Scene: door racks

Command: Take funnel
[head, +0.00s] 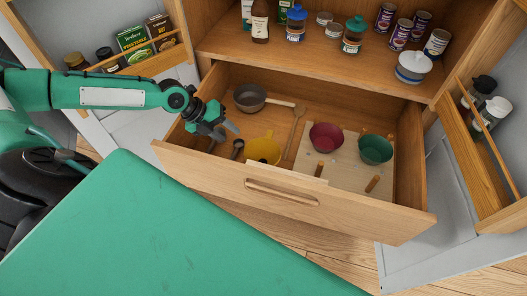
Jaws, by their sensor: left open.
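The yellow piece in the open drawer (295,190) looks like the funnel (262,151); it lies near the drawer's front wall, left of the middle, and its lower edge is hidden by that wall. My left gripper (226,130) is over the drawer's left end, open and empty, up and to the left of the yellow funnel and apart from it. My right gripper is not in view.
The drawer also holds a grey pan (250,98), a wooden spoon (297,125), a dark utensil (237,148), a red bowl (326,138) and a green bowl (375,149). Wooden pegs stand near the bowls. Door racks (150,65) flank the cabinet; jars and cans fill the shelf above.

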